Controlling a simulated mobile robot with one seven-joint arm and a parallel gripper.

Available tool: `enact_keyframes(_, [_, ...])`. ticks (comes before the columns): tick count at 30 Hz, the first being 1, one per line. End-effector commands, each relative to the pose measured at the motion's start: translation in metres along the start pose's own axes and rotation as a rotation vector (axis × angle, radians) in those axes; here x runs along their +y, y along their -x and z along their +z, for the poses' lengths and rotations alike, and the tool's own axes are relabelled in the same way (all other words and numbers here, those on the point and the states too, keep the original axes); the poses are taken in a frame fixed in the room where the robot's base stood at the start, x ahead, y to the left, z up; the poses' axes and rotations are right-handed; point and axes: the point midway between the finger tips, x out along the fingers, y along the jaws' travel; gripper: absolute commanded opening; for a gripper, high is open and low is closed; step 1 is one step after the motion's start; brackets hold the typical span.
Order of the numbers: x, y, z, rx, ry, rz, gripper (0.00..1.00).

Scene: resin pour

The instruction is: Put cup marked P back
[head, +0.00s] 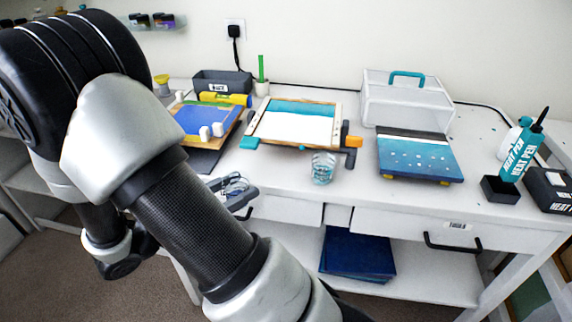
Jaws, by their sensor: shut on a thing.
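My gripper (233,187), grey, shows just right of my arm link, at the front edge of the white bench. It is shut on a small clear, bluish thing that looks like a cup; it is mostly covered by the fingers and no mark can be read. My arm hides the wrist behind the gripper. A clear cup (322,168) with a bluish tint stands upright on the bench, in front of the framed blue and white panel (293,122). No letter is legible on it. It is apart from my gripper.
A blue panel (418,157) lies right, before a clear box (405,98) with a teal handle. A blue-green panel (207,120) lies left, before a dark bin (221,82). Bare bench shows around the standing cup.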

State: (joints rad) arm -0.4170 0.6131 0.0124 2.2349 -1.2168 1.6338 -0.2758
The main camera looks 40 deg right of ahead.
Motion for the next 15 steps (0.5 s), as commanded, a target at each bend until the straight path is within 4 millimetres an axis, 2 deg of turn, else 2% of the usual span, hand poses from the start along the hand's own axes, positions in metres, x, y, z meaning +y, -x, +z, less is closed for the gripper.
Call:
enact_keyframes(1, [-0.001, -0.016, -0.001, -0.001, -0.001, -0.007, 0.2])
enact_keyframes(7, [-0.001, -0.068, 0.001, -0.001, -0.001, -0.004, 0.2])
enact_keyframes(10, [0.0, -0.085, 0.002, 0.0, 0.0, -0.001, 0.2])
enact_keyframes(15, [0.001, -0.099, 0.004, 0.0, 0.0, 0.002, 0.2])
